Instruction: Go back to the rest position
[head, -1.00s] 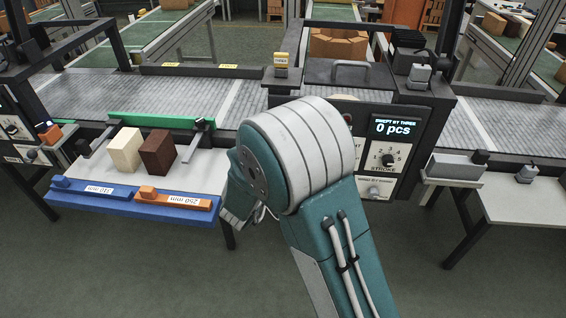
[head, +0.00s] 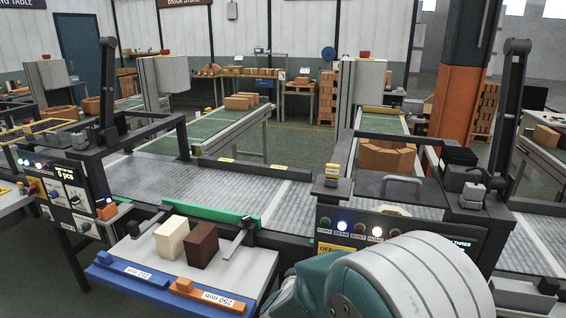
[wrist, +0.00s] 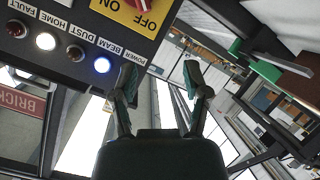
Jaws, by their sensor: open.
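My gripper (wrist: 161,82) shows in the wrist view with its two teal fingers apart and nothing between them. A control panel with an ON/OFF switch (wrist: 140,12) and a row of lamps is at the upper left of that view, close to the left finger. In the head view my folded arm fills the lower right, and the gripper itself is hidden there. A cream brick (head: 171,237) and a dark brown brick (head: 202,246) stand side by side on a small white side table (head: 135,250), left of my arm.
The machine panel (head: 345,228) with lit lamps stands just behind my arm. A blue bar (head: 125,280) and an orange 250 mm bar (head: 215,300) line the side table's front. A conveyor (head: 150,178) runs across behind. Brick stacks (head: 388,157) stand farther back.

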